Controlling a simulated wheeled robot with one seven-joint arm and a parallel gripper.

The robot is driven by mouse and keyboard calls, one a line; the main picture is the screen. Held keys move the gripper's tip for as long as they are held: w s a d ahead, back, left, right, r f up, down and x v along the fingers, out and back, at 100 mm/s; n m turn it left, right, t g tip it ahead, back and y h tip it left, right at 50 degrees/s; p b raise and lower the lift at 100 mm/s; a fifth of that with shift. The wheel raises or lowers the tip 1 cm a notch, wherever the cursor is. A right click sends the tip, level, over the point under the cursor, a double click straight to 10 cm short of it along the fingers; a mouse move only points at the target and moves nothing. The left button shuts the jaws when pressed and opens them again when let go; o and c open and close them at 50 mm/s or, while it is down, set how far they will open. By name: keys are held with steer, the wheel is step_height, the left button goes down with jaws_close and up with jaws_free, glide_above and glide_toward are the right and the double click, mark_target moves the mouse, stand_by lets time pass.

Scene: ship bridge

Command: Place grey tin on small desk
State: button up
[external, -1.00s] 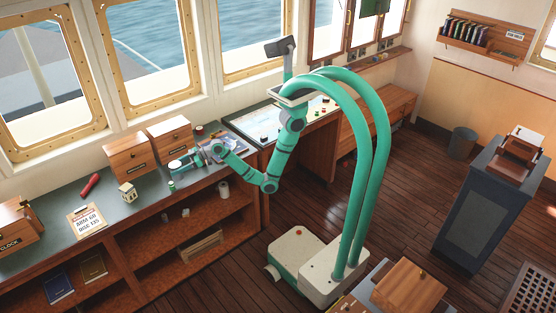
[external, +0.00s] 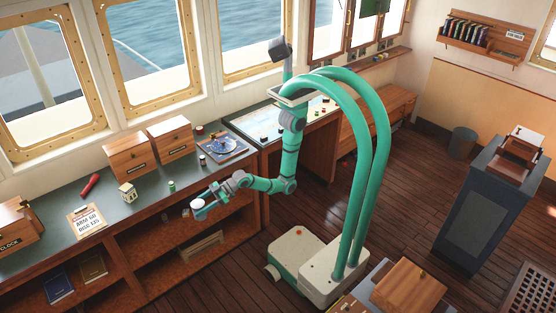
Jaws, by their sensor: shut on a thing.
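My gripper (external: 201,208) is shut on a pale, round-topped thing, which looks like the grey tin (external: 197,203). It is held in front of the long counter's front edge, above the open shelves. The tin's lower part is hidden by the fingers. A desk with a chart on top (external: 266,124) stands right of the counter. Another small wooden surface (external: 358,293) shows at the bottom edge, partly cut off. I cannot tell which one is the small desk.
The long counter (external: 134,212) holds wooden drawer boxes (external: 170,138), a red cylinder (external: 90,185), a small house-shaped thing (external: 128,192), a clipboard (external: 87,219), a green tin (external: 171,186) and a blue chart (external: 223,147). The wooden floor (external: 420,215) is open to the right.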

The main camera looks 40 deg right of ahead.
steer(key=shift+w, duration=0.1)
steer(key=w+r+m+t, duration=0.1)
steer(key=w+r, duration=0.1)
steer(key=w, duration=0.8)
steer(key=w+r+m+t, duration=0.1)
steer(key=w+r, duration=0.1)
steer(key=w, duration=0.8)
steer(key=w+d+r, duration=0.3)
steer(key=w+d, duration=0.2)
steer(key=w, duration=0.4)
steer(key=w+d+r+t+h, duration=0.1)
steer(key=w+d+r, duration=0.3)
steer(key=w, duration=0.6)
steer(key=shift+w+d+m, duration=0.15)
steer(key=shift+d+m, duration=0.15)
steer(key=shift+d, duration=0.15)
steer(key=shift+f, duration=4.75)
steer(key=shift+f, duration=0.15)
steer(key=o, duration=1.3)
